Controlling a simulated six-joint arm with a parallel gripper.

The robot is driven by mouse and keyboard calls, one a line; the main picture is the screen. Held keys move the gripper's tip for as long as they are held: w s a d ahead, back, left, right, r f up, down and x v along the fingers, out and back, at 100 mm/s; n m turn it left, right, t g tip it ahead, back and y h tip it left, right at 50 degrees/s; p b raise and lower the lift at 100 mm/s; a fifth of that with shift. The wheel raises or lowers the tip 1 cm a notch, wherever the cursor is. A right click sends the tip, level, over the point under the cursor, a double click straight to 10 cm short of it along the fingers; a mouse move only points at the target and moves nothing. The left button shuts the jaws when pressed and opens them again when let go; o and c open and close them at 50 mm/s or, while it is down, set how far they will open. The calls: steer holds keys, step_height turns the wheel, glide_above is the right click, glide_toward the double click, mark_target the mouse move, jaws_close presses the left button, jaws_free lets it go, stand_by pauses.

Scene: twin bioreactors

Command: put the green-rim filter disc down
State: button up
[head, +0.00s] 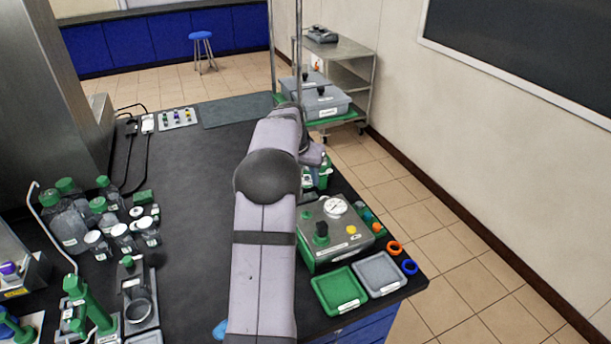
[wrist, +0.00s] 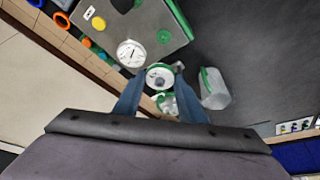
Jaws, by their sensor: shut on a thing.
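In the wrist view, my gripper (wrist: 158,72) has its two blue fingers closed on the green-rim filter disc (wrist: 160,77), a small round white piece with a green edge and a grey centre. The disc is held near the fingertips, beside the dial of a grey-and-green box. How far it is above the surface below is hard to tell.
The grey-and-green box (head: 318,238) with a dial stands at the bench's right edge. A green tray (head: 338,292) and a grey tray (head: 380,274) lie before it. A clear bottle (wrist: 214,88) is close to the fingers. The middle of the dark bench is clear.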

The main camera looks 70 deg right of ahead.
steer(key=shift+f, duration=0.1)
steer(key=shift+s+a+f+m, duration=0.25)
steer(key=shift+s+a+m, duration=0.15)
steer(key=shift+m, duration=0.1)
steer(key=s+a+f+m+g+b, duration=0.1)
steer(key=s+a+m, duration=0.1)
steer(key=m, duration=0.1)
steer(key=s+a+f+m+g+y+b, duration=0.1)
steer(key=s+a+f+m, duration=0.1)
steer(key=s+a+m, duration=0.1)
steer(key=s+a+f+m+g+b, duration=0.1)
steer(key=s+a+f+m+b, duration=0.1)
steer(key=s, duration=0.1)
steer(key=shift+a+m+g, duration=0.25)
steer(key=shift+m+g, duration=0.05)
steer(key=shift+m, duration=0.1)
steer(key=s+a+f+m+g+y+b, duration=0.1)
steer(key=s+a+f+m+y+b, duration=0.25)
steer(key=s+a+m, duration=0.45)
steer(key=p, duration=0.3)
glide_above(341, 291)
steer(key=w, duration=0.2)
steer(key=shift+s+a+f, duration=0.1)
steer(key=shift+f, duration=2.2)
steer(key=shift+s+f, duration=0.1)
steer(key=shift+f, duration=2.75)
steer(key=shift+f, duration=0.25)
steer(key=o, duration=1)
steer(key=shift+r, duration=0.1)
steer(key=shift+o, duration=0.2)
